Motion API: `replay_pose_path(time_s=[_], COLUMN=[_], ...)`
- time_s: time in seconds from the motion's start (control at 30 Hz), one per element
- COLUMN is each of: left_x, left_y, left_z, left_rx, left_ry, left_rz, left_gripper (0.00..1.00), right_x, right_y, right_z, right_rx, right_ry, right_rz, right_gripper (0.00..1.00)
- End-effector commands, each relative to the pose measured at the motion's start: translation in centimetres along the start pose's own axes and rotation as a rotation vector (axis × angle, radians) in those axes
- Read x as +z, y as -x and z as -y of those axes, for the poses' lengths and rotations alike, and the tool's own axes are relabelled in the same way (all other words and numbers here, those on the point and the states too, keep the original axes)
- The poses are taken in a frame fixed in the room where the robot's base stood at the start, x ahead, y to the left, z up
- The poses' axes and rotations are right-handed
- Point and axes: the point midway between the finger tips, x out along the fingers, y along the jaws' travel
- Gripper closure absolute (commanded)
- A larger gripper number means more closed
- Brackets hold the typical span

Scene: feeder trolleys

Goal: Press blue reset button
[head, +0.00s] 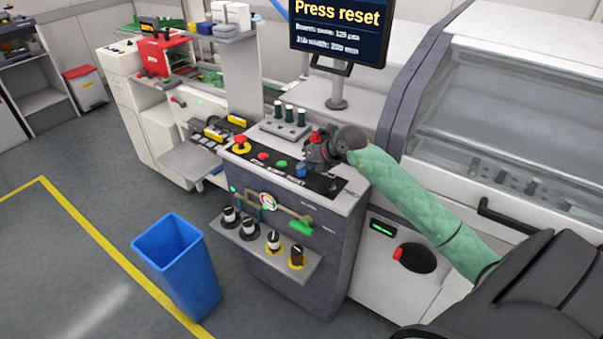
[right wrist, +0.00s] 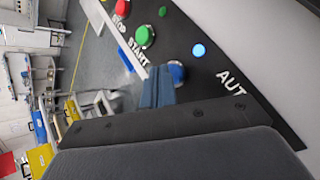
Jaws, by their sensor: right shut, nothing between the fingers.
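The blue button (head: 301,171) is on the sloped black panel on top of the grey machine, to the right of a green button (head: 281,163) and a red button (head: 262,156). My right gripper (head: 313,161) is shut and empty, low over the panel right beside the blue button. In the right wrist view the blue button (right wrist: 178,73) is close to the gripper, past the green START button (right wrist: 145,36). I cannot tell whether the fingertips touch it. My left gripper is out of view.
A screen (head: 337,30) above reads "Press reset". A red emergency stop (head: 241,143) is at the panel's left end. Dark knobs (head: 289,113) stand behind the panel. A shelf (head: 263,252) with several spools juts out in front. A blue bin (head: 178,262) stands on the floor.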

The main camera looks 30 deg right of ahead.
Motion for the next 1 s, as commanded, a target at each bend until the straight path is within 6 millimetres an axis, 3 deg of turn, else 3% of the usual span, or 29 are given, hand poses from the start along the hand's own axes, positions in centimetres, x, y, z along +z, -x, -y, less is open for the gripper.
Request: replay_pose_path(time_s=[1.0], left_x=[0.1], left_y=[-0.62], left_z=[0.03], left_rx=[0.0], left_ry=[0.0], left_rz=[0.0], left_gripper=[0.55], right_x=[-0.44], right_y=[-0.59], right_z=[0.43], right_rx=[0.0], right_ry=[0.0], right_rz=[0.0], right_gripper=[1.0])
